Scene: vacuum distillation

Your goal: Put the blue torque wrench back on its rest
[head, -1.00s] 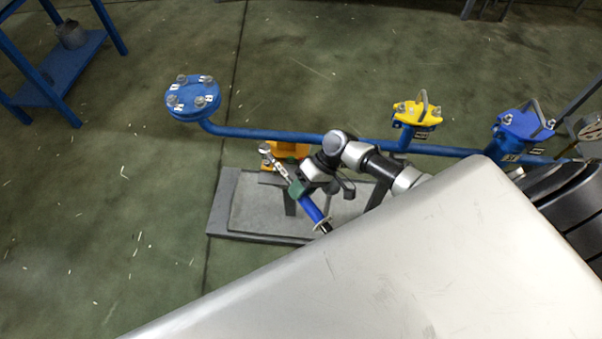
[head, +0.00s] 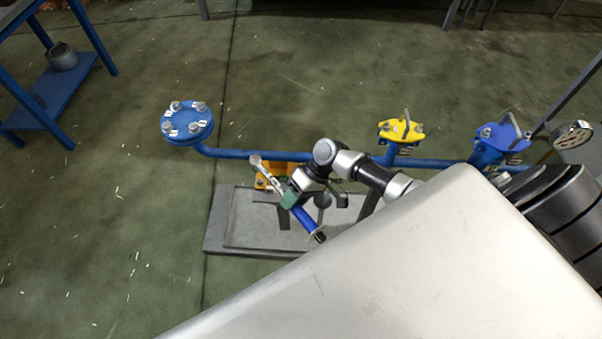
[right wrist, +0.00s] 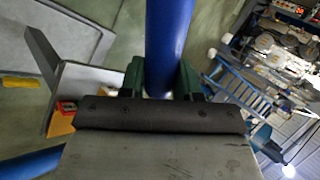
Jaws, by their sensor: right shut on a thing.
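My right gripper (head: 291,198) is shut on the blue torque wrench (head: 306,217). The wrench has a blue handle and a silver shaft and head that point up and left in the head view. In the right wrist view the blue handle (right wrist: 168,40) runs up between the green fingers (right wrist: 160,82). The wrench shows above a grey base plate (head: 228,235) with dark upright brackets (head: 368,204). I cannot tell whether the wrench touches a bracket, or which part is its rest. My arm hides part of the stand. My left gripper is not in view.
A blue pipe (head: 250,154) runs behind the wrench, with a blue bolted flange (head: 187,123), a yellow-topped fitting (head: 401,130) and a blue-topped fitting (head: 502,136). An orange part (head: 266,182) is close behind the wrench. A blue table (head: 62,95) stands far left. The floor at left is clear.

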